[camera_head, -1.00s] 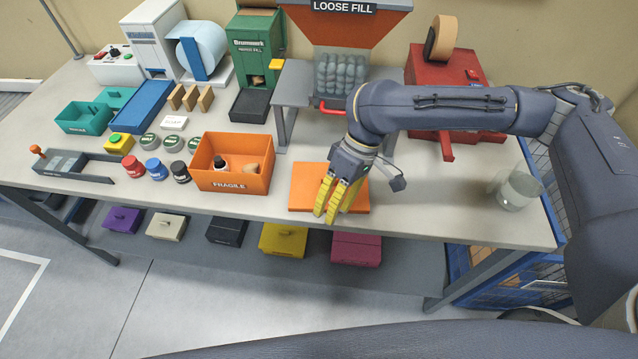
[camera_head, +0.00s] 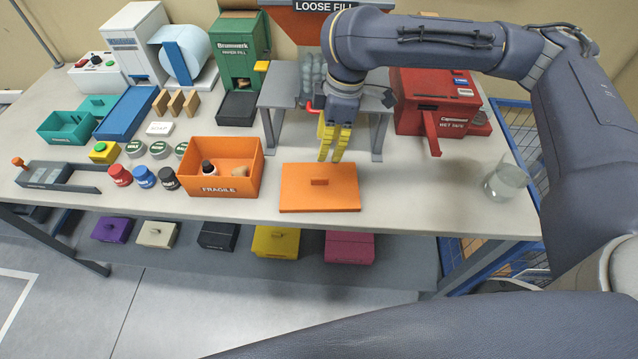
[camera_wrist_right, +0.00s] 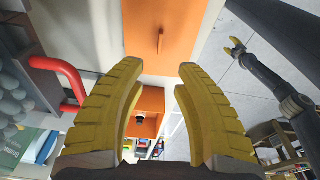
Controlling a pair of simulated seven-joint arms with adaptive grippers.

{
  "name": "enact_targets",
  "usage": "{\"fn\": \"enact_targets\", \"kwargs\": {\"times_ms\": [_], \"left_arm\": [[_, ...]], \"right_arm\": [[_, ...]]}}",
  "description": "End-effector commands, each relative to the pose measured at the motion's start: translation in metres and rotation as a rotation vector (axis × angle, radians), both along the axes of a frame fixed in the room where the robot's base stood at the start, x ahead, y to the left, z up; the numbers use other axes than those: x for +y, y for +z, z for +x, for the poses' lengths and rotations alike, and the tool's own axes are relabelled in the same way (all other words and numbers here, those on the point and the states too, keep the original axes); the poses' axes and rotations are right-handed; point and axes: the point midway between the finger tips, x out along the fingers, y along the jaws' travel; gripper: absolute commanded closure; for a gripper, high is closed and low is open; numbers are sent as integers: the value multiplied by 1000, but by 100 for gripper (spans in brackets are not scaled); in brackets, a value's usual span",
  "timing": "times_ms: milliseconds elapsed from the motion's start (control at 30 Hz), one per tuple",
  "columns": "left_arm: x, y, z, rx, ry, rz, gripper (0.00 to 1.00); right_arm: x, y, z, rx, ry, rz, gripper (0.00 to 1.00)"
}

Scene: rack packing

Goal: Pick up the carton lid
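The carton lid (camera_head: 300,198) is a flat orange panel with a small raised handle (camera_head: 319,182), lying on the table right of the orange carton (camera_head: 222,186) marked FRAGILE. In the right wrist view the lid (camera_wrist_right: 178,30) and its handle (camera_wrist_right: 160,41) are beyond the fingertips. My right gripper (camera_head: 334,153) is above the lid's back edge, pointing down. Its yellow fingers (camera_wrist_right: 160,68) are apart with nothing between them. My left gripper (camera_wrist_right: 234,45) shows small in the right wrist view, away from the lid, fingers apart; the head view does not show it.
The loose fill hopper and its grey stand (camera_head: 285,85), with a red handle, are right behind my right gripper. A red tape machine (camera_head: 435,100) and a glass jar (camera_head: 506,182) stand to the right. The carton holds small items. Table in front of the lid is clear.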

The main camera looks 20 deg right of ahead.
Motion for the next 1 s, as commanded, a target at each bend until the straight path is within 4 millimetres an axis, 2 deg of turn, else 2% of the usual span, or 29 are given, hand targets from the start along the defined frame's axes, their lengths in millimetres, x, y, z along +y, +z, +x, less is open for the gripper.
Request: {"fn": "enact_targets", "kwargs": {"times_ms": [100, 400, 800, 1000], "left_arm": [[0, 0, 0, 0, 0, 0, 44], [0, 0, 0, 0, 0, 0, 44], [-1, 0, 0, -1, 0, -1, 44], [-1, 0, 1, -1, 0, -1, 44]], "right_arm": [[3, -19, 0, 5, 0, 0, 67], [9, -57, 1, 4, -1, 1, 67], [11, -73, 3, 1, -2, 0, 67], [14, -92, 3, 4, -1, 1, 67]]}}
